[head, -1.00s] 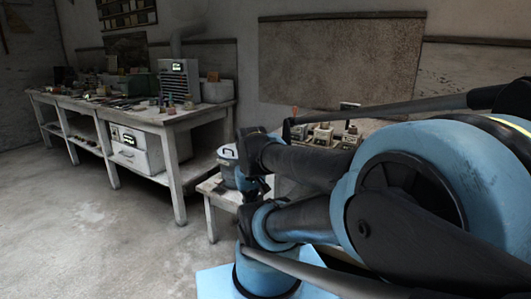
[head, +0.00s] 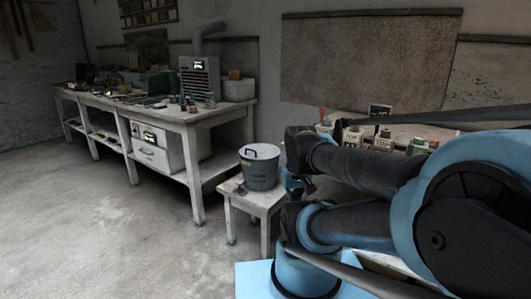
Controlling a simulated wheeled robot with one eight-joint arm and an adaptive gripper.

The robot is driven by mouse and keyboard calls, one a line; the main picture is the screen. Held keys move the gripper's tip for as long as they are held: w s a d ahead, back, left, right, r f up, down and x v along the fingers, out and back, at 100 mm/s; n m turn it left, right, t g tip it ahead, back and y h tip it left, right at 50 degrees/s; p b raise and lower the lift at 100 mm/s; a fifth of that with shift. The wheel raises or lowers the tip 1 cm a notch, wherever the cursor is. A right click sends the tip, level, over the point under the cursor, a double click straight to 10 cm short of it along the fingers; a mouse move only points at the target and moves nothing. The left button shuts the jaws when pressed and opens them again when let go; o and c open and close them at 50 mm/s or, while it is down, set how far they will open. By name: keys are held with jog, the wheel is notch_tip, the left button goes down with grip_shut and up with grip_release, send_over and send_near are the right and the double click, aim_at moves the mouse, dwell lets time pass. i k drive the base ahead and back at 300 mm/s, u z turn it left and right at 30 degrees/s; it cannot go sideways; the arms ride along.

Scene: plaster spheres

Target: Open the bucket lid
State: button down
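A grey bucket (head: 261,173) stands upright on a small white stool (head: 256,203), between the long workbench and my arm. Its pale lid (head: 259,152) with a dark arched handle lies on top and looks closed. My blue and black arm fills the right side of the head view. Its nearest links stand just right of the bucket, with no clear contact. My gripper's fingers cannot be made out, so I cannot tell their state or place.
A long white workbench (head: 186,117) with tools, jars and a grey vented box (head: 200,79) runs along the back left. Several small containers (head: 383,140) stand on a surface behind my arm. The concrete floor (head: 110,225) at the left is clear.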

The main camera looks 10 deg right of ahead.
aim_at(257, 151)
jog(key=i, duration=0.9)
jog(key=u, duration=0.7)
jog(key=k, duration=1.1)
jog(key=z, duration=0.35)
jog(key=i, duration=1)
jog(key=u, duration=0.05)
